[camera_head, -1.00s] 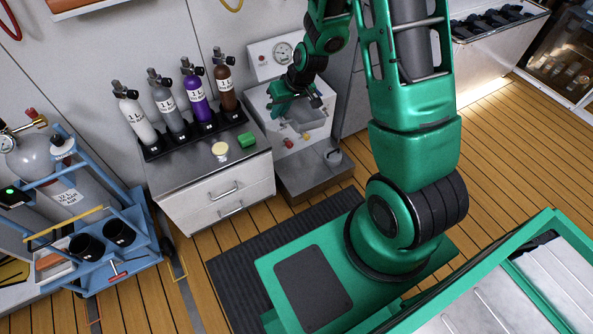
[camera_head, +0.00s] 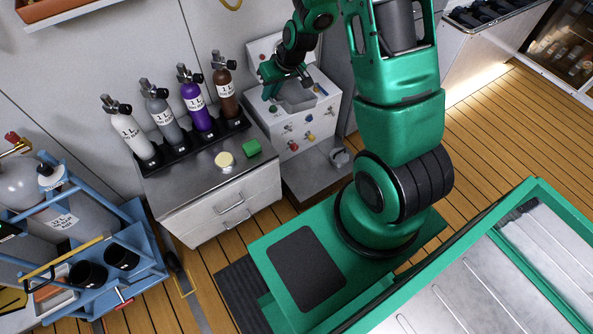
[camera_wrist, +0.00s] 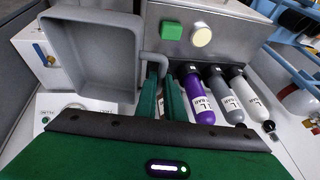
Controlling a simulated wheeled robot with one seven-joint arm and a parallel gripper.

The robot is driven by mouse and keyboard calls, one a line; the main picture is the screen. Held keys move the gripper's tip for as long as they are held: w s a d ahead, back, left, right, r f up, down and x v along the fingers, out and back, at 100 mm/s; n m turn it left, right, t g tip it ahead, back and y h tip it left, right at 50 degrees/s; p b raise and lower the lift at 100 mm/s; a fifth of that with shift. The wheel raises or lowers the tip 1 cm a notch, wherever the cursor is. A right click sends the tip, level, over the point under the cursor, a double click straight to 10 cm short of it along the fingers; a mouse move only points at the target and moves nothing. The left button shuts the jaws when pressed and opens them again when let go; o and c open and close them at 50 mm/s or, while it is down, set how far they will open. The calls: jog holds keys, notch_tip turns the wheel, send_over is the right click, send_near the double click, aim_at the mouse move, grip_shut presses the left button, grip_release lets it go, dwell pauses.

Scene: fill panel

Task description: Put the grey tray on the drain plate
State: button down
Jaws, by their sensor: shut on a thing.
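The grey tray (camera_wrist: 95,55) is large at the left of the wrist view, tilted, with its hollow side towards the camera. My gripper (camera_wrist: 167,75) is shut on the tray's bent handle at its right edge. In the head view, my gripper (camera_head: 284,82) is at the white fill panel (camera_head: 325,105), and the tray (camera_head: 296,98) shows partly under it, over the panel. A low grey plate (camera_head: 308,175) lies at the panel's foot; I cannot tell for sure that it is the drain plate.
A steel-topped cabinet (camera_head: 185,178) stands left of the panel. It bears a rack of several bottles, a green block (camera_head: 252,148) and a pale round knob (camera_head: 225,160). A blue cylinder cart (camera_head: 140,265) is at far left. A small grey object (camera_head: 340,157) sits by the low plate.

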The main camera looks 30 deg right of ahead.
jog(key=shift+w+a, duration=0.1)
jog(key=shift+a, duration=0.15)
jog(key=shift+d+f, duration=0.1)
jog(key=shift+f, duration=0.35)
jog(key=s+d+f+n, duration=0.2)
jog(key=d+f, duration=0.1)
jog(key=f, duration=0.6)
jog(key=s+d+f+n+g, duration=0.1)
jog(key=d+f, duration=0.2)
jog(key=f, duration=0.6)
jog(key=s+d+f+n, duration=0.2)
jog(key=d+f, duration=0.1)
jog(key=f, duration=0.5)
jog(key=s+f+n+y, duration=0.1)
jog(key=s+f+n, duration=0.3)
jog(key=s+f, duration=1.8)
jog(key=shift+g, duration=0.4)
jog(key=w+f, duration=0.1)
jog(key=w, duration=0.6)
jog(key=w+f, duration=0.2)
jog(key=w, duration=0.5)
jog(key=w+f, duration=0.1)
jog(key=w, duration=0.6)
jog(key=shift+w+a+f, duration=0.2)
jog(key=shift+f, duration=2.05)
jog(key=shift+w+f, duration=0.2)
jog(key=shift+f, duration=0.1)
